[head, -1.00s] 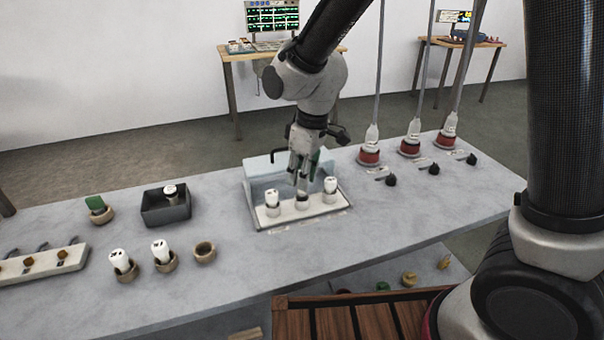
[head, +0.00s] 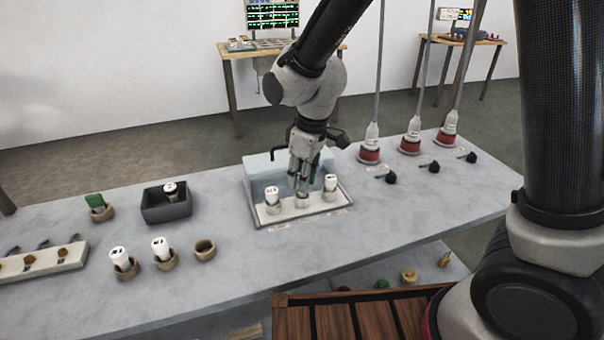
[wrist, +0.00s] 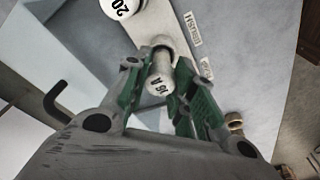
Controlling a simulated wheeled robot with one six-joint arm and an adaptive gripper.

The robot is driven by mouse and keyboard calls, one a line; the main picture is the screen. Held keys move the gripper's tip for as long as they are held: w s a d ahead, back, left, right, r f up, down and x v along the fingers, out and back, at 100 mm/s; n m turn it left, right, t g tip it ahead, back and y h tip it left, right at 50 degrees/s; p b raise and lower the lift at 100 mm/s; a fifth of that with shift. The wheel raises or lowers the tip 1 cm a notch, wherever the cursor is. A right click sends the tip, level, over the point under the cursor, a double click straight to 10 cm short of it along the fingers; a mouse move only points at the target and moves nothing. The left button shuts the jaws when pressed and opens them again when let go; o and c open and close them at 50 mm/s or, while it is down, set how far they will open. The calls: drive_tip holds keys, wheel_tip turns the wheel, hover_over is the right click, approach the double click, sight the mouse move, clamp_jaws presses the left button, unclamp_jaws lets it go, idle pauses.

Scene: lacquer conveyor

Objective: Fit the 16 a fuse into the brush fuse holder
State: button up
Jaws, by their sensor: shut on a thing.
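My gripper (head: 301,178) points down over the white fuse block (head: 330,207) and is shut on a white fuse marked 16 A. In the wrist view this 16 A fuse (wrist: 158,82) sits between the green fingers of my gripper (wrist: 158,68). The fuse is at the middle holder (head: 302,201) of the block. The fingers hide much of it, and I cannot tell how deep it sits. White fuses stand in the left holder (head: 272,195) and right holder (head: 330,184). One marked 20 (wrist: 118,6) shows in the wrist view.
A pale raised cover (head: 262,164) stands behind the block. On the left are a dark box (head: 166,210) with a fuse in it, two cups with fuses (head: 120,262) (head: 161,250) and an empty cup (head: 204,250). Red-based plugs with cables (head: 369,154) stand right.

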drive_tip(key=shift+f, duration=1.25)
drive_tip(key=o, duration=1.1)
wheel_tip(320, 180, up, 12)
drive_tip(key=d, duration=0.1)
drive_tip(key=shift+s+d, duration=0.3)
drive_tip(key=shift+s, duration=0.15)
